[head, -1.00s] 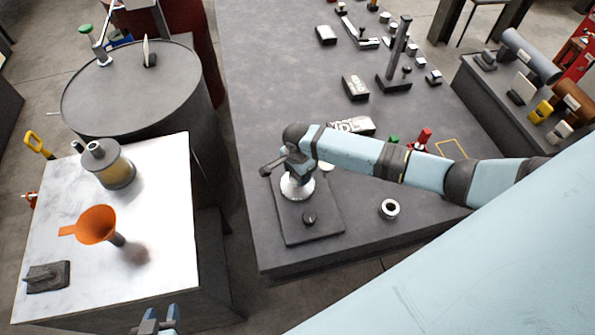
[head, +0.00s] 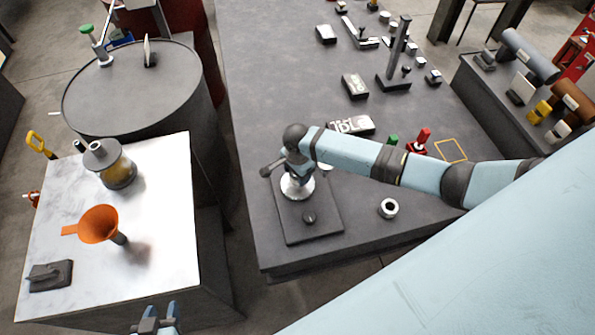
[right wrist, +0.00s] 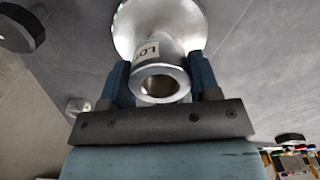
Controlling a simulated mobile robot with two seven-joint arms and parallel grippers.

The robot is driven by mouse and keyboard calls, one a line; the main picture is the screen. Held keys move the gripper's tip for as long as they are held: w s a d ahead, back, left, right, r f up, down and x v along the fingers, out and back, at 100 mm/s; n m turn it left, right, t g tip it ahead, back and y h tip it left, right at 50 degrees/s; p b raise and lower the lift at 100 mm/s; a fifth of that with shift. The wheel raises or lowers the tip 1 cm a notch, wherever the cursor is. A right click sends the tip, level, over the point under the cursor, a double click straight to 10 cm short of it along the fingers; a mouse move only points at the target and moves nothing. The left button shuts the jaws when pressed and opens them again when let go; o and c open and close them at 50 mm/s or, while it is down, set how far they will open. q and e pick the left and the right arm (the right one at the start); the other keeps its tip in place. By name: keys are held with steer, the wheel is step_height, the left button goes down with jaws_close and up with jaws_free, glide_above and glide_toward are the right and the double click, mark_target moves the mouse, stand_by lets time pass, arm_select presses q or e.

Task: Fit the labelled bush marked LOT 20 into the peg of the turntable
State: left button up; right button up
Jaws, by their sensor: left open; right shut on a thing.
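The turntable (head: 297,190) is a pale round disc on a dark base plate near the bench's front left corner. My right gripper (right wrist: 162,82) is shut on a silvery, flanged, hollow bush (right wrist: 160,85) with a pale label. The bush is over the turntable disc (right wrist: 130,25) in the right wrist view. The peg is hidden, so I cannot tell whether the bush is around it. In the head view my right gripper (head: 299,168) covers most of the bush. My left gripper (head: 157,318) is open and empty at the bottom edge.
Another ring-shaped bush (head: 388,208) stands on the bench, right of the base plate. A black knob (head: 309,217) is on the plate. A pale side table (head: 165,210) at the left holds an orange funnel (head: 98,224) and a jar (head: 112,165).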

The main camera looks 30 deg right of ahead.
steer(key=shift+f+b, duration=0.35)
steer(key=shift+f, duration=1.25)
steer(key=o, duration=1.2)
steer(key=shift+r, duration=0.15)
step_height(320, 180, up, 14)
steer(key=shift+f, duration=0.25)
